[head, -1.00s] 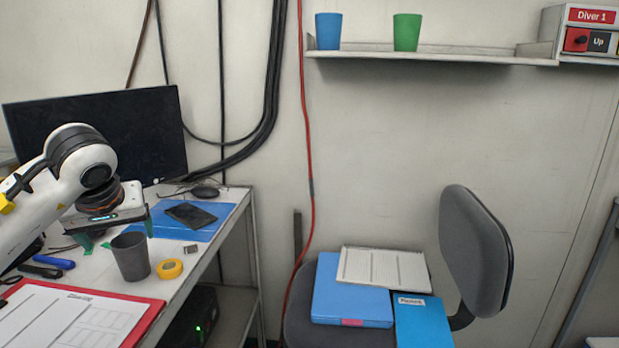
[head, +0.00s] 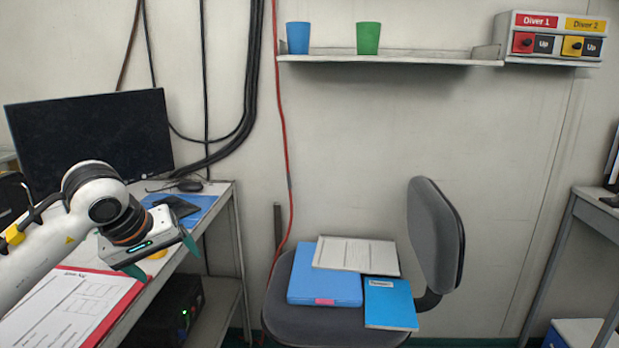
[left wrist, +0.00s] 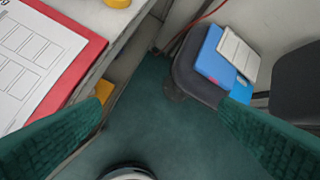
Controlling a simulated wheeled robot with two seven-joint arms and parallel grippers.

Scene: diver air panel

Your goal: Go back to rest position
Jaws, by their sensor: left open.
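My left gripper (head: 162,259) is at the left in the head view, in front of the desk edge. Its two teal fingers are spread apart with nothing between them. In the left wrist view the open fingers (left wrist: 160,125) stand at both sides, over the green floor beside the desk. My right gripper is in neither view.
The desk (head: 226,203) carries a monitor (head: 90,140), a red clipboard (head: 133,290) and a blue folder (head: 207,202). A grey chair (head: 436,235) holds folders. The shelf (head: 400,60) holds a blue cup (head: 298,38) and a green cup (head: 368,38). Another table (head: 596,204) stands right.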

